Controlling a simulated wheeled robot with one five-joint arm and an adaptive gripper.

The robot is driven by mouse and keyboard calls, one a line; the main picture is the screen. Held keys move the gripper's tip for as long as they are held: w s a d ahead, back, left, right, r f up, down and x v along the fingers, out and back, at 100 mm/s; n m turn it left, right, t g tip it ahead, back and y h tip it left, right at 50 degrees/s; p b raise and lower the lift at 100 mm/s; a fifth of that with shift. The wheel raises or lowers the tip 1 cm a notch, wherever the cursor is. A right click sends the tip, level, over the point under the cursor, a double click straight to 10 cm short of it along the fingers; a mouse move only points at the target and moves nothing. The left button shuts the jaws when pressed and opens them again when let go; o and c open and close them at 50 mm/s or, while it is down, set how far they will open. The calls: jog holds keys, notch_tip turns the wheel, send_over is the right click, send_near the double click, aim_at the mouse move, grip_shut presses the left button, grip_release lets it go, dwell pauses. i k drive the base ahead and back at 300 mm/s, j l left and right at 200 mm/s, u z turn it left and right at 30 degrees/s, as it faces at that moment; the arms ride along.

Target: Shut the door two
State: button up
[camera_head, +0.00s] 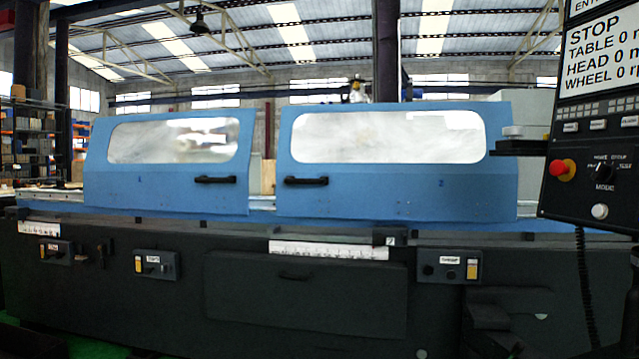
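Two blue sliding doors with large windows stand on top of the dark grinder. The right door (400,194) bears a small mark that looks like a 2, so it is door two. Its black handle (306,182) sits near its left edge. The left door (150,187) has a small mark that looks like a 1 and a black handle (215,180) near its right edge. A narrow gap separates the two doors, and the hall behind shows through it. My gripper is not in view.
The dark machine base (230,290) runs across the front, with small switch boxes (155,264) on it. A control panel (597,160) with a red knob and a coiled cable hangs at the right, close to the right door's right side. Shelves (28,140) stand at the far left.

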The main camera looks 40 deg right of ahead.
aim_at(405, 161)
jog(key=i+z, duration=0.15)
jog(key=i, duration=1.6)
jog(key=i+l+u, duration=0.1)
jog(key=i, duration=0.3)
jog(key=i+l+u, duration=0.1)
jog(key=i, duration=0.35)
jog(key=i+l+u, duration=0.1)
jog(key=i, duration=0.3)
